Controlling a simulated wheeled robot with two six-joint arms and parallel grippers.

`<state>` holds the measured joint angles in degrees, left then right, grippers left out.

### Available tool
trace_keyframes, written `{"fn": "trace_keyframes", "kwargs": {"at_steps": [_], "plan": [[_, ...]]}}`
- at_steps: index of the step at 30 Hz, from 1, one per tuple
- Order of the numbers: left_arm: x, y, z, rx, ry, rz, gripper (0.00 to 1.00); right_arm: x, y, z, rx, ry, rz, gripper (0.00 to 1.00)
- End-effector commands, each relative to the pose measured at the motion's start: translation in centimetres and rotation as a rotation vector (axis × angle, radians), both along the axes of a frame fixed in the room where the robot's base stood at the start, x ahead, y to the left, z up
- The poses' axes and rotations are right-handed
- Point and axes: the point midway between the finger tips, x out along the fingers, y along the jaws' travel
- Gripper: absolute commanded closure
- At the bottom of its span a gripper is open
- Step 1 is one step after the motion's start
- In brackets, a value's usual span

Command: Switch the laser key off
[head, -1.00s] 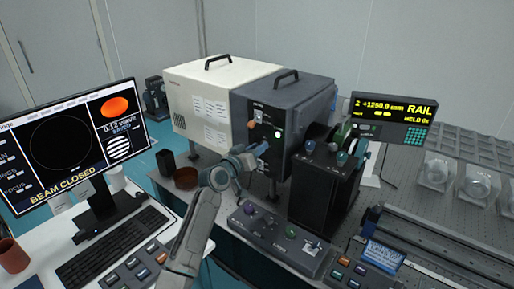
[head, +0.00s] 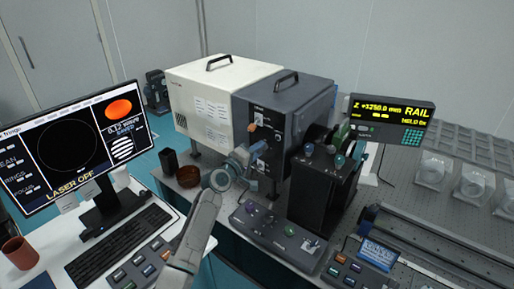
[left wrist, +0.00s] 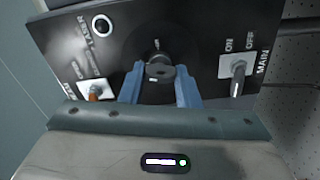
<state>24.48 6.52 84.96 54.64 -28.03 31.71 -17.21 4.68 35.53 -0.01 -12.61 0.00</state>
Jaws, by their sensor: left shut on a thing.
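The laser key (left wrist: 158,71) is a small dark grey piece at the middle of the black control panel (left wrist: 190,30) in the left wrist view. The blue fingers of my left gripper (left wrist: 160,88) are shut on it from both sides. In the head view my left gripper (head: 257,156) is at the front of the dark grey laser unit (head: 289,100) and hides the key. The round emission lamp (left wrist: 102,26) on the panel is dark. The monitor (head: 70,150) reads "LASER OFF". My right gripper is not in view.
A MAIN toggle switch (left wrist: 238,72) and an orange-tipped switch (left wrist: 95,91) flank the key. A keyboard (head: 118,243) lies at left.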

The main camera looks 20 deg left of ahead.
Motion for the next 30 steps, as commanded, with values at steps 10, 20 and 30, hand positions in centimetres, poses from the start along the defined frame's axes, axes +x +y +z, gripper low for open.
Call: {"fn": "trace_keyframes", "kwargs": {"at_steps": [10,20,30], "plan": [[0.0,0.0,0.0,-0.180,0.066,0.000,0.94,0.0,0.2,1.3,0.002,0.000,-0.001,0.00],[0.0,0.0,-0.1,-0.236,0.086,0.000,0.94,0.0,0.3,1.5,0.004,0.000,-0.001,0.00],[0.0,0.0,-0.1,-0.238,0.086,0.000,0.94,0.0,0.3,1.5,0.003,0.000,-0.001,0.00]]}}
